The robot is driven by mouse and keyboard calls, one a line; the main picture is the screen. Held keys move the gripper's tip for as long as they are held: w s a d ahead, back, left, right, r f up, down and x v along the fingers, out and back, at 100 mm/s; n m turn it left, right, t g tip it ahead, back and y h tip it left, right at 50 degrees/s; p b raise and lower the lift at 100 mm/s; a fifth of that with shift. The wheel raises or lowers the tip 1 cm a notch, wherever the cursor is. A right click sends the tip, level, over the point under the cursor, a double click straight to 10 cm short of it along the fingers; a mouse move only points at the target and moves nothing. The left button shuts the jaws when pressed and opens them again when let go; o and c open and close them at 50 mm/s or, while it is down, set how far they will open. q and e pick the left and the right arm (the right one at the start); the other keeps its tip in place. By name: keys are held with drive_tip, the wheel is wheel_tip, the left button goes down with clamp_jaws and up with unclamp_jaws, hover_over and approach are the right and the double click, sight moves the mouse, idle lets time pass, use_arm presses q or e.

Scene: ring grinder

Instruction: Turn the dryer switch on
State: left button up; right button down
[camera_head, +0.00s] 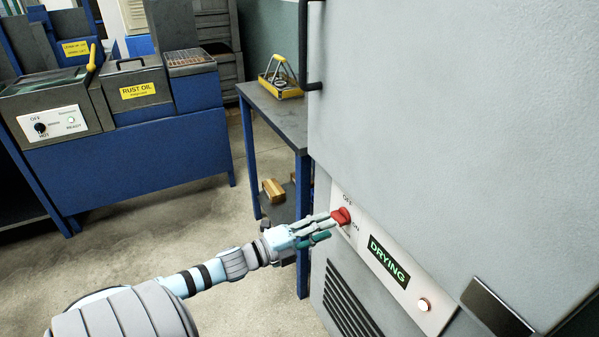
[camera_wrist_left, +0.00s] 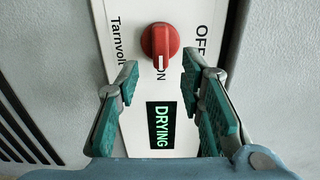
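The dryer switch is a red round knob (camera_head: 341,215) on a pale panel (camera_head: 430,322) on the grey dryer. In the left wrist view the knob (camera_wrist_left: 160,40) has its white mark on the side towards the ON label; OFF is printed to the right. A display (camera_head: 388,262) reads DRYING in lit green letters. My left gripper (camera_head: 322,226) is open, with its green-padded fingertips close to the knob. In the wrist view the knob lies between and just beyond the fingertips, and no contact shows. My right gripper is in neither view.
A glowing round light (camera_head: 424,304) sits on the panel's lower right. A dark-topped blue table (camera_head: 262,108) with a yellow-based item (camera_head: 281,86) stands beside the dryer. A blue RUST OIL station (camera_head: 130,150) is at the left. Open floor (camera_head: 170,232) lies between.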

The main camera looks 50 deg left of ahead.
use_arm(q)
drive_tip(key=v, duration=0.8)
drive_tip(key=shift+s, duration=0.25)
drive_tip(key=shift+a, duration=0.15)
